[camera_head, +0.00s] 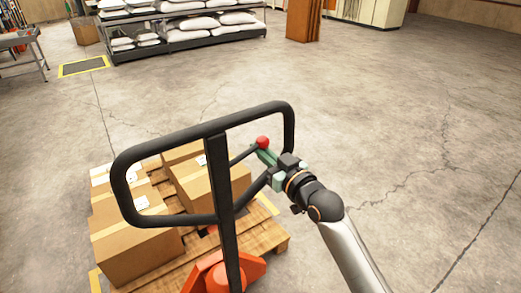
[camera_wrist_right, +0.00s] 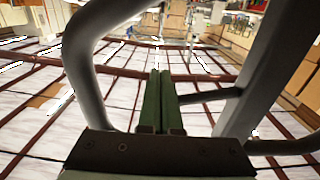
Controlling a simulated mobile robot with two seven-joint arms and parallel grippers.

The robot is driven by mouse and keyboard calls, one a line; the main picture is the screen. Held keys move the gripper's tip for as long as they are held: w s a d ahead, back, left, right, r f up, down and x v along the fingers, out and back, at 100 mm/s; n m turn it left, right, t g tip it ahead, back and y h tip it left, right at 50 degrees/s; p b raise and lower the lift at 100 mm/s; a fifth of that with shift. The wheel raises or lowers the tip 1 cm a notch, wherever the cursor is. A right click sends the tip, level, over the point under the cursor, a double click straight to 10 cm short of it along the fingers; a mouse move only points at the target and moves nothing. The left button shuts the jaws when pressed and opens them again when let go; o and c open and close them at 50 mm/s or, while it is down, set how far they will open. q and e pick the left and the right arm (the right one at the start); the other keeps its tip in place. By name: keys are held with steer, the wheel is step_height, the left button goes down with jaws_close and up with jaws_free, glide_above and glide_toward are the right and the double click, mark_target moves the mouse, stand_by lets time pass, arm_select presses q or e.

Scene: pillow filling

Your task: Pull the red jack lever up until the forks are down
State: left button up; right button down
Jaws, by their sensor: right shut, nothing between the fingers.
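The jack's black loop handle (camera_head: 205,130) stands upright in front of me on a dark post (camera_head: 226,215). The red ball knob of the jack lever (camera_head: 263,142) shows inside the right part of the loop, on a thin dark rod running to the post. My right gripper (camera_head: 266,156) is shut and empty, its green fingertips right by the knob; I cannot tell whether they touch it. In the right wrist view the green fingers (camera_wrist_right: 158,100) are together between handle bars, and the knob is not visible. The forks are hidden under the pallet. My left gripper is not in view.
The orange jack base (camera_head: 215,275) meets a wooden pallet (camera_head: 262,238) loaded with cardboard boxes (camera_head: 135,245). A rack with white sacks (camera_head: 190,30) stands at the back, near a brown cabinet (camera_head: 303,20). The concrete floor on the right is clear.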

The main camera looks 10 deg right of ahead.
stand_by(0.3)
steer(key=shift+f+b, duration=0.95)
steer(key=shift+f, duration=0.75)
steer(key=p+v, duration=0.3)
steer(key=v, duration=1)
steer(key=s+f+g+h, duration=0.1)
steer(key=s+f+g, duration=0.1)
steer(key=s+f, duration=0.4)
steer(key=s+a+f+m+g+h, duration=0.1)
steer(key=s+f+g, duration=0.2)
steer(key=f, duration=1)
steer(key=s+f+m+g+h, duration=0.1)
steer(key=s+f+g+h, duration=0.1)
steer(key=s+f, duration=0.7)
steer(key=shift+a+f+g, duration=0.35)
steer(key=shift+f+g, duration=0.05)
steer(key=shift+f, duration=0.2)
